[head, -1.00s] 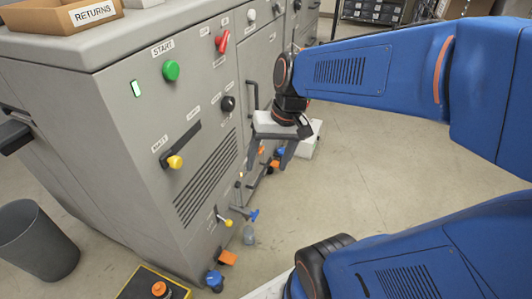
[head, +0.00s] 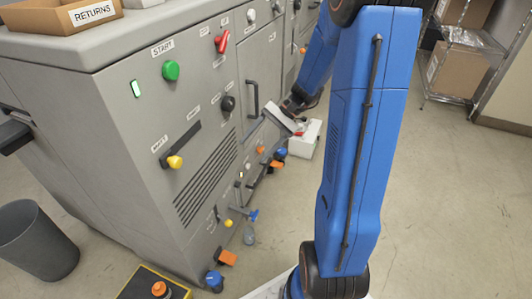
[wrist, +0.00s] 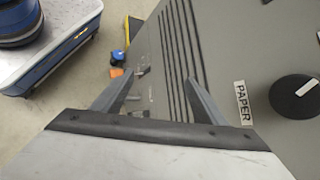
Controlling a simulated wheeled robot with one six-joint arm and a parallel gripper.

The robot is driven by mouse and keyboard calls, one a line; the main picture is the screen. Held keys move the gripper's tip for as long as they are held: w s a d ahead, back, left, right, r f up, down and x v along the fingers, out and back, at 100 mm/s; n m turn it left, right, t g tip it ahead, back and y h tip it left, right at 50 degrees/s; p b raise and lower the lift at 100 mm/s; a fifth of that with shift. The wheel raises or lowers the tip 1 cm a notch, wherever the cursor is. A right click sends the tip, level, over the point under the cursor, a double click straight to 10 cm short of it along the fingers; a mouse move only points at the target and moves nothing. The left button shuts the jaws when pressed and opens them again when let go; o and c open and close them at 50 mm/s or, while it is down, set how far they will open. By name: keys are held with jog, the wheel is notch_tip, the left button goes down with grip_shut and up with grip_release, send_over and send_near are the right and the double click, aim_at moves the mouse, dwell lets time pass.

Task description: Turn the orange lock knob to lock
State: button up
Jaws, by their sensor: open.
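Several orange parts sit low along the grey machine, and I cannot tell for sure which is the lock knob. One orange part (head: 227,258) is near the front bottom corner, beside a blue knob (head: 214,280). Others (head: 276,164) are farther along, below the door.
The black PAPER knob (wrist: 295,96) is right of my gripper in the wrist view. A green START button (head: 171,70), red handle (head: 222,42) and yellow-tipped lever (head: 175,162) project from the machine. A bin (head: 38,240) stands left. Floor at right is open.

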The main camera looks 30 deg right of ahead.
jog(key=w+d+f+m+t+y, duration=0.3)
jog(key=w+d+f+m, duration=0.1)
jog(key=w+d+f, duration=0.3)
jog(key=m+t+h, duration=0.2)
jog(key=m+t, duration=0.9)
jog(key=m, duration=0.2)
send_near(260, 150)
jog(key=f+x, duration=0.1)
jog(key=x, duration=0.6)
jog(key=shift+w+d, duration=0.35)
jog(key=shift+w, duration=0.05)
jog(key=shift+c, duration=0.3)
jog(key=c, duration=1)
